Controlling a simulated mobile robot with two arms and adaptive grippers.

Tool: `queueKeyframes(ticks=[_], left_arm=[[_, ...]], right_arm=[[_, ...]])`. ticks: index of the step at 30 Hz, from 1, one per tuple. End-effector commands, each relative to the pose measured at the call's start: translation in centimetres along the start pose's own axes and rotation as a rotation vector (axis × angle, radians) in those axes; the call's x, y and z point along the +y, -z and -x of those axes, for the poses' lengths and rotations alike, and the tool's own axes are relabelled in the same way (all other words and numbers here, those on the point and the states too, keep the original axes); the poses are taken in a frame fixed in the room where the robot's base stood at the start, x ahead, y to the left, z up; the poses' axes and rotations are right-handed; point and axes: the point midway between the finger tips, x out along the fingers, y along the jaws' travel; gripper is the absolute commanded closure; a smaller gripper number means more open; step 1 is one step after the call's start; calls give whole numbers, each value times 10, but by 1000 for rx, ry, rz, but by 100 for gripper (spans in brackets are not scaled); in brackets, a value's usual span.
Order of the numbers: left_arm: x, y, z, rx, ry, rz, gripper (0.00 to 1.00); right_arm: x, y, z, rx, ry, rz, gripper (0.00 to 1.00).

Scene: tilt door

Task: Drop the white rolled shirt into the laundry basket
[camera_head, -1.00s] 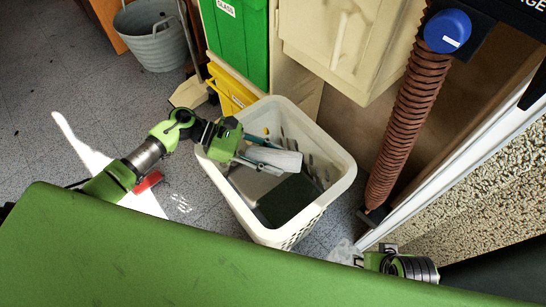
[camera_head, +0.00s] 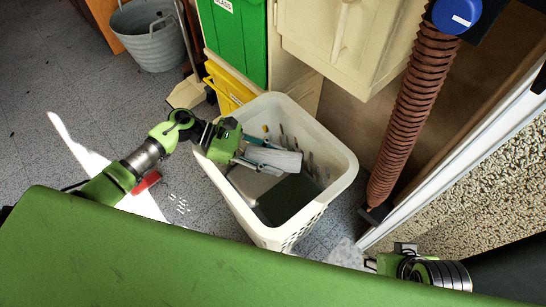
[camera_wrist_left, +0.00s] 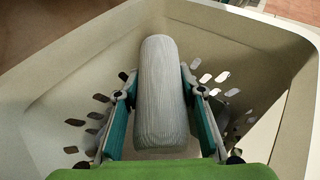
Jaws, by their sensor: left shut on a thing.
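The white rolled shirt (camera_head: 274,158) is held by my left gripper (camera_head: 258,154) over the open laundry basket (camera_head: 342,178). In the left wrist view the rolled shirt (camera_wrist_left: 160,95) lies lengthwise between the two teal fingers of my left gripper (camera_wrist_left: 160,105), which are shut on it. The white basket's walls (camera_wrist_left: 60,75) with oval holes surround the shirt in that view. A grey-green surface shows inside the basket, below the shirt. My right gripper (camera_head: 374,262) shows only in part at the lower right, partly cut off by my own green body, and its fingers are unclear.
A green bin (camera_head: 238,40) and a yellow bin (camera_head: 228,88) stand behind the basket, beside a beige cabinet (camera_head: 352,40). A brown ribbed hose (camera_head: 412,110) hangs to the right. A grey metal tub (camera_head: 150,38) stands at the back left. Floor at left is mostly clear.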

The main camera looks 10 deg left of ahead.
Motion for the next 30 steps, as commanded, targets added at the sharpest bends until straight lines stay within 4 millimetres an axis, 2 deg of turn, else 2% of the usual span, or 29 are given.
queueKeyframes(ticks=[7, 8, 9, 22, 26, 30], left_arm=[[0, 0, 0, -1, 0, 0, 87], [0, 0, 0, -1, 0, 0, 56], [0, 0, 0, -1, 0, 0, 45], [0, 1, 6, 2, -1, 1, 44], [0, 1, 24, 4, -1, 1, 44], [0, 1, 54, 4, -1, 1, 44]], right_arm=[[0, 0, 0, 1, 1, 0, 60], [0, 0, 0, 1, 1, 0, 60], [0, 0, 0, 1, 1, 0, 60], [0, 0, 0, 6, 4, -2, 60], [0, 0, 0, 6, 4, -2, 60], [0, 0, 0, 5, 4, -2, 60]])
